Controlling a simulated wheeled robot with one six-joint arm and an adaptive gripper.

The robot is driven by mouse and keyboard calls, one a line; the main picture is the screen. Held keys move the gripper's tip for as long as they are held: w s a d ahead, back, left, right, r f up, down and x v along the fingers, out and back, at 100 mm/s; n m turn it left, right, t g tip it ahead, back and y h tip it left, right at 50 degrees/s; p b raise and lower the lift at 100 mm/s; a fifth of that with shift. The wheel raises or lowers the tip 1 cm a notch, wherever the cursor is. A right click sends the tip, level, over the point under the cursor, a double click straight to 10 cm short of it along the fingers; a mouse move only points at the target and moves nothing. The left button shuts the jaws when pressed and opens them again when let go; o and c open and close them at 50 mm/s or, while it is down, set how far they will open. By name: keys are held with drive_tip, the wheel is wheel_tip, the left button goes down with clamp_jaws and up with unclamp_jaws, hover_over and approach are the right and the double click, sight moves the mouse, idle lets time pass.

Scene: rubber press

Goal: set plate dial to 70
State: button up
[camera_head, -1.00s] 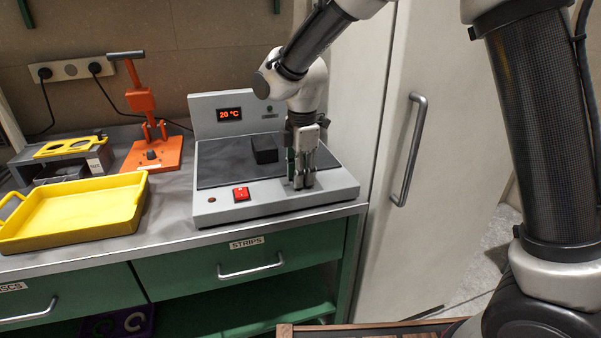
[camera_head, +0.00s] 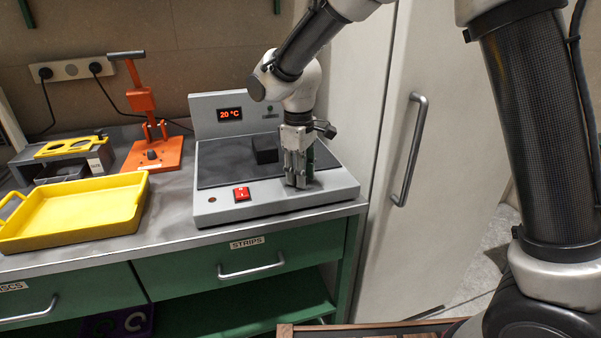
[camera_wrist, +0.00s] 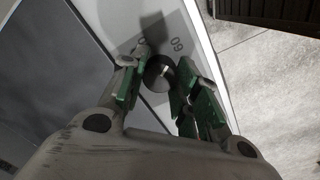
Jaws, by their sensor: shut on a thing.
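The plate dial (camera_wrist: 158,73) is a small dark round knob on the grey panel of the heating press in the wrist view. My gripper (camera_wrist: 165,66) has its green-padded fingers on either side of the knob and is shut on it. A printed mark that looks like 60 (camera_wrist: 177,42) shows beside the knob; the pointer's exact setting cannot be read. In the head view my gripper (camera_head: 298,182) points down at the front right of the press (camera_head: 270,203) and hides the dial. The press display (camera_head: 229,114) reads 20 °C.
A red switch (camera_head: 241,193) sits on the press front, left of my gripper. A black block (camera_head: 265,149) stands on the dark plate. A yellow tray (camera_head: 70,222) and an orange hand press (camera_head: 152,150) are to the left. A tall pale door (camera_head: 440,120) stands close on the right.

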drive_tip(key=m, duration=0.6)
drive_tip(key=shift+m, duration=0.3)
drive_tip(key=m, duration=0.5)
drive_tip(key=shift+m+g, duration=0.3)
drive_tip(key=o, duration=1)
drive_tip(key=shift+o, duration=0.2)
wheel_tip(320, 180, up, 12)
drive_tip(key=shift+a, duration=0.35)
drive_tip(key=shift+w, duration=0.1)
